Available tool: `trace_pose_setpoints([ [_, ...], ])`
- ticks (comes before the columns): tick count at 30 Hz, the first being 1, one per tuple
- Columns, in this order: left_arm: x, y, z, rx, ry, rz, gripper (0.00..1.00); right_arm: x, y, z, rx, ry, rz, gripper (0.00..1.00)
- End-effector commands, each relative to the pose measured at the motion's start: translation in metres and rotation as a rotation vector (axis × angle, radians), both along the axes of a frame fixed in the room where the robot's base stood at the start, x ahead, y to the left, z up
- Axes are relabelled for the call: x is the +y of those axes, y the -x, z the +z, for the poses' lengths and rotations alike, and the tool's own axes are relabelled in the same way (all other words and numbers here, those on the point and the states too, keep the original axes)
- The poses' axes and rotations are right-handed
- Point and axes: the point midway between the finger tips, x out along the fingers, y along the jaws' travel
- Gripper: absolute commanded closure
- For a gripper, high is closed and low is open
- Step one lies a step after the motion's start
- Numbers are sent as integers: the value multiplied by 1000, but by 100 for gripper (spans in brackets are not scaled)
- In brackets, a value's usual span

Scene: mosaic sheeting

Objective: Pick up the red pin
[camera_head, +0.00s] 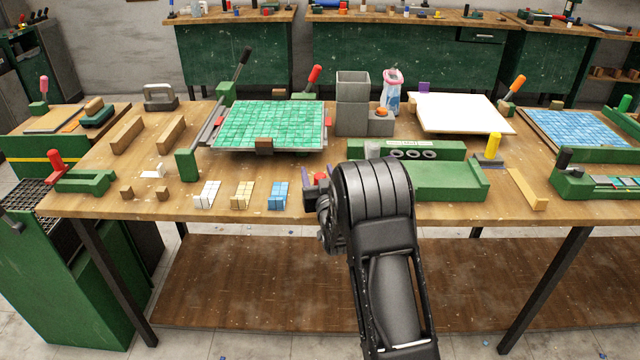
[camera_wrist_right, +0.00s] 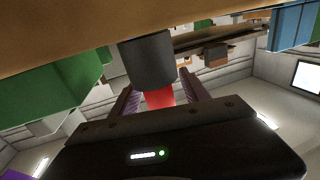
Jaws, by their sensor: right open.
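The red pin (camera_head: 319,178) shows as a small red patch beside my right gripper (camera_head: 314,184), near the table's front edge in the head view. My wrist hides most of it there. In the right wrist view the red part (camera_wrist_right: 159,98) appears between the two purple fingers of my open right gripper (camera_wrist_right: 157,84). A dark grey cylinder (camera_wrist_right: 147,60) lies in line with the red part and covers some of it. I cannot tell whether the fingers touch the red part. My left gripper is not in view.
White, tan and blue tile stacks (camera_head: 243,195) stand left of my gripper. A green tray (camera_head: 450,180) is to the right, and a green-tiled board (camera_head: 270,125) lies behind. Grey box-like blocks (camera_head: 352,100) stand behind my arm. Bare wood (camera_head: 340,217) shows along the front edge.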

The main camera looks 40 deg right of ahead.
Motion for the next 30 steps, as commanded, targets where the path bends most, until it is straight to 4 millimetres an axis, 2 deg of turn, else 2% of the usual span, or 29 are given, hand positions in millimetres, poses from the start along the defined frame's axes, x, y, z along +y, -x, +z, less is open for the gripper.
trace_pose_setpoints([
  [2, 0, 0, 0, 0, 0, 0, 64, 0, 0, 0, 0, 0, 0, 49],
  [21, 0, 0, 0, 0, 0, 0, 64, 0, 0, 0, 0, 0, 0, 100],
  [30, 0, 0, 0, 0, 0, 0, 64, 0, 0, 1, -1, 0, 0, 100],
])
